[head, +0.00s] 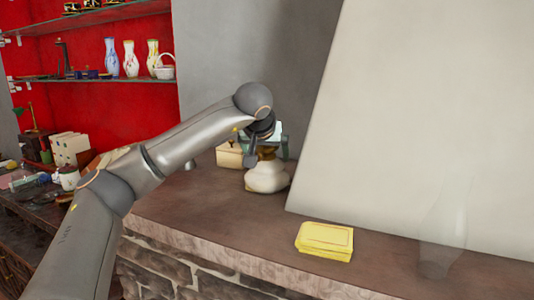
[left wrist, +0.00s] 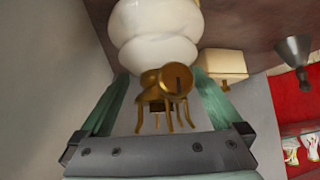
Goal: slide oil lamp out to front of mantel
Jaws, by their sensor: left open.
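The oil lamp (head: 267,177) has a white rounded body and a brass burner, and stands upright on the brown mantel (head: 200,205) toward the back. My left gripper (head: 265,144) is above and behind the lamp's top in the head view, partly hidden by my own wrist. In the left wrist view my left gripper (left wrist: 161,78) is open, with a green finger on each side of the brass burner of the lamp (left wrist: 155,35). I cannot tell whether the fingers touch it. My right gripper is not in view.
A cream box (head: 230,155) stands left of the lamp. A yellow box (head: 324,240) lies near the mantel's front edge, and a clear glass vase (head: 443,230) stands at right. A large pale slanted panel (head: 410,110) rises behind. The mantel front-left of the lamp is clear.

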